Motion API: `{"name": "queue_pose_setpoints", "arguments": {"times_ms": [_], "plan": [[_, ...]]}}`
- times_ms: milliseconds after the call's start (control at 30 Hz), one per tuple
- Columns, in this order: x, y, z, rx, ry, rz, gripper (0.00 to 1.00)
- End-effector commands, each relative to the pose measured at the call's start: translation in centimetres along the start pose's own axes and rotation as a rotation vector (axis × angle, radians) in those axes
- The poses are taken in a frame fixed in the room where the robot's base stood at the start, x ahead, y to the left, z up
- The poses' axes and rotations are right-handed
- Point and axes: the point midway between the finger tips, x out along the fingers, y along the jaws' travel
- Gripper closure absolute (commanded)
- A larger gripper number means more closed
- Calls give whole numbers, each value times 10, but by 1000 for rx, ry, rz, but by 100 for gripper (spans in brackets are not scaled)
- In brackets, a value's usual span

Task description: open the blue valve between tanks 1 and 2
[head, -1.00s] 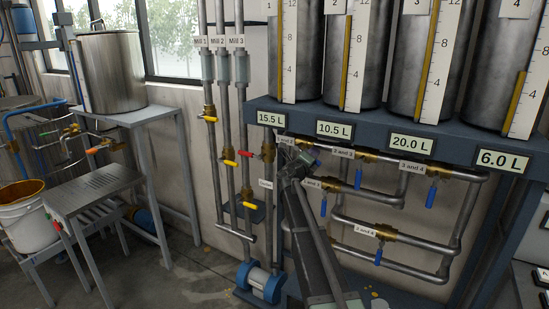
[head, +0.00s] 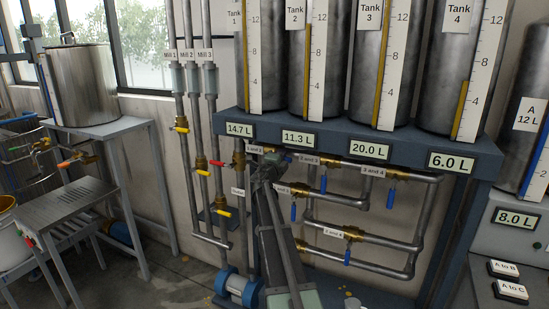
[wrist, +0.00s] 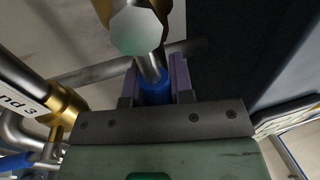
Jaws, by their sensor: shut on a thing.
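The blue valve handle (wrist: 155,90) sits between the two jaws of my gripper (wrist: 156,82) in the wrist view, under a brass valve body (wrist: 131,12). My gripper is shut on this handle. In the head view, my gripper (head: 273,158) is at the "1 and 2" label (head: 254,149) below the tanks. It hides most of that valve; a bit of blue shows just right of it. The tank 1 display (head: 240,130) reads 14.7 L and the tank 2 display (head: 300,139) reads 11.3 L.
Other blue handles, such as the 2 and 3 handle (head: 323,183) and the 3 and 4 handle (head: 391,197), hang down close by. Mill pipes with yellow handles (head: 181,130) and a red handle (head: 217,163) stand to the left. A blue pump (head: 240,287) is below.

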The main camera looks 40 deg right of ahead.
Motion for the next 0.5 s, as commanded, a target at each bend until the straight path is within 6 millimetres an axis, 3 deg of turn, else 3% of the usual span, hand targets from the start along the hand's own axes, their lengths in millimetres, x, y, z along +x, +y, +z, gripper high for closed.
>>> {"name": "queue_pose_setpoints", "arguments": {"times_ms": [267, 300, 433, 500], "plan": [[0, -1, 1, -6, -2, -2, 100], [0, -1, 1, -5, -2, -2, 72], [0, 0, 1, -4, -2, -1, 53], [0, 0, 1, -3, -1, -1, 53]]}}
